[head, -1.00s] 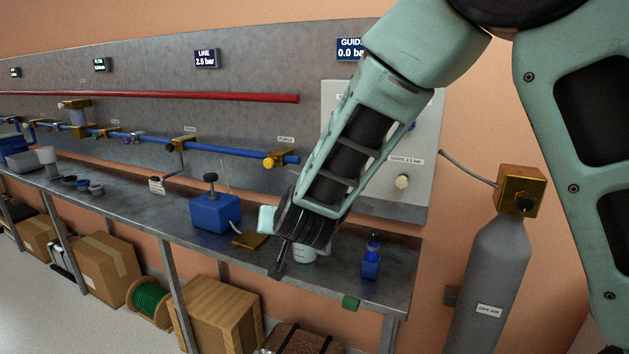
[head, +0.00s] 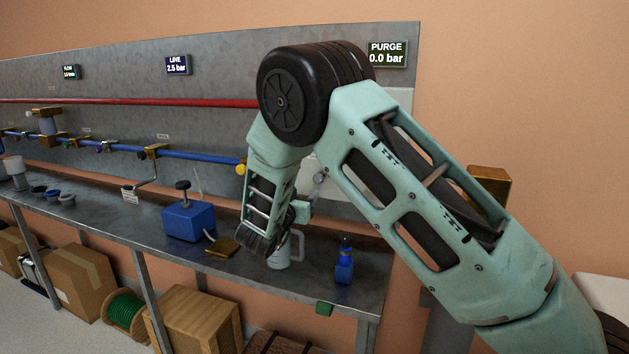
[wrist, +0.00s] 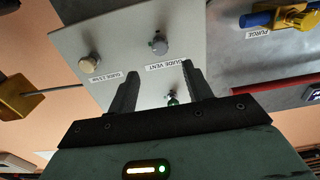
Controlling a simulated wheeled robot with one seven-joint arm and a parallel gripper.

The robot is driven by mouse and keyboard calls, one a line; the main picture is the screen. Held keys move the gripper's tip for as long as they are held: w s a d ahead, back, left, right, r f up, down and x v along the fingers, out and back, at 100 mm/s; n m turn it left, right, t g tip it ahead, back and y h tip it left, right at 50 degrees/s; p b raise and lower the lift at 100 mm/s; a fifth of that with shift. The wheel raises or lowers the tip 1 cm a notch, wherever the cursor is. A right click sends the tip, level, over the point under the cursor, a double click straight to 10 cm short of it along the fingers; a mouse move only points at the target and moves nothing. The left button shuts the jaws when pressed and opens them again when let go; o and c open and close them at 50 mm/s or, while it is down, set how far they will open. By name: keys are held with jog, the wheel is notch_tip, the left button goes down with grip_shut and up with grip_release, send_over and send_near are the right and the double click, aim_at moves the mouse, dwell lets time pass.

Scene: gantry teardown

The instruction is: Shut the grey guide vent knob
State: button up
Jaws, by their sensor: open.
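The grey guide vent knob (wrist: 159,44) sticks out of the pale panel (wrist: 88,36) in the wrist view, beside its GUIDE VENT label (wrist: 167,66). A bit of green shows on it. My gripper (wrist: 158,70) is open and empty. Its fingers point at the panel, and the knob appears just beyond the fingertips, not between them. In the head view a small grey knob (head: 320,178) shows by my wrist; my fingers are mostly hidden there.
A beige knob (wrist: 88,64) marked GUIDE 2.5 bar sits beside the vent knob. A blue pipe with a brass PURGE valve (wrist: 285,18) runs nearby. Below my arm, the bench (head: 110,215) holds a white mug (head: 280,258), a blue bottle (head: 344,265) and a blue box (head: 188,220).

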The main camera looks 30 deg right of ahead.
aim_at(317, 180)
jog(key=p+x, duration=0.1)
jog(key=x, duration=0.9)
jog(key=shift+d+p, duration=0.1)
jog(key=shift+p, duration=0.2)
jog(key=c, duration=1)
